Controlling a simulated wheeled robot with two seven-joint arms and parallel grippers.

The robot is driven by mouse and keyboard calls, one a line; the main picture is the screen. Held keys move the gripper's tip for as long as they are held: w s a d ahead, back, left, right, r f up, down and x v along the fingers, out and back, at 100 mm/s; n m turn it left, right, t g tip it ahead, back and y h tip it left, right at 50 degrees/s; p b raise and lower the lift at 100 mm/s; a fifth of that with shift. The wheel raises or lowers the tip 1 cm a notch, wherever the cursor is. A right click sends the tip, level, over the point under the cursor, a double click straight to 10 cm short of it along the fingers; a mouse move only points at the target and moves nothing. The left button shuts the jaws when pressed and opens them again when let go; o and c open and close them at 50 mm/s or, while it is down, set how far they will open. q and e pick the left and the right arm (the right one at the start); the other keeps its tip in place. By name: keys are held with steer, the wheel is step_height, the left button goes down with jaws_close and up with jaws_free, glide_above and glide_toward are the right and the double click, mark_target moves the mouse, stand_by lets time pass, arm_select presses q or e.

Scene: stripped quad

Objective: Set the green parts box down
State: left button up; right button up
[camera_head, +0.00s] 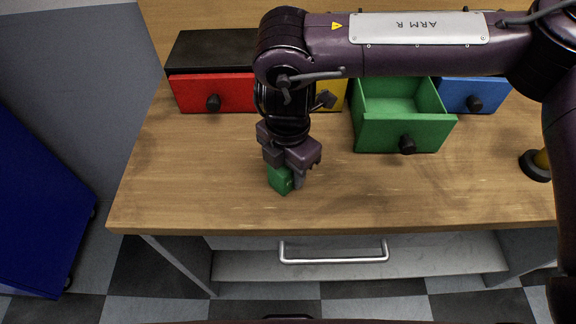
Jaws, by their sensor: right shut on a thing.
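The green parts box (279,180) is a small green block near the front of the wooden workbench (200,185), left of its middle. My right gripper (286,172) points down over the box and is shut on it. The gripper hides the box's upper part. The box is at or just above the bench top; I cannot tell whether it touches the wood. My left gripper is out of view.
Behind stands a row of drawers: red (215,93) shut, yellow (332,97) mostly hidden by my arm, green (405,133) pulled open and empty, blue (474,94) shut. Bench top left of the box is clear. A dark round-based object (535,166) stands at right.

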steer(key=o, duration=1)
steer(key=shift+f, duration=0.1)
steer(key=shift+r, duration=0.3)
step_height(320, 180, up, 12)
steer(key=shift+f, duration=0.1)
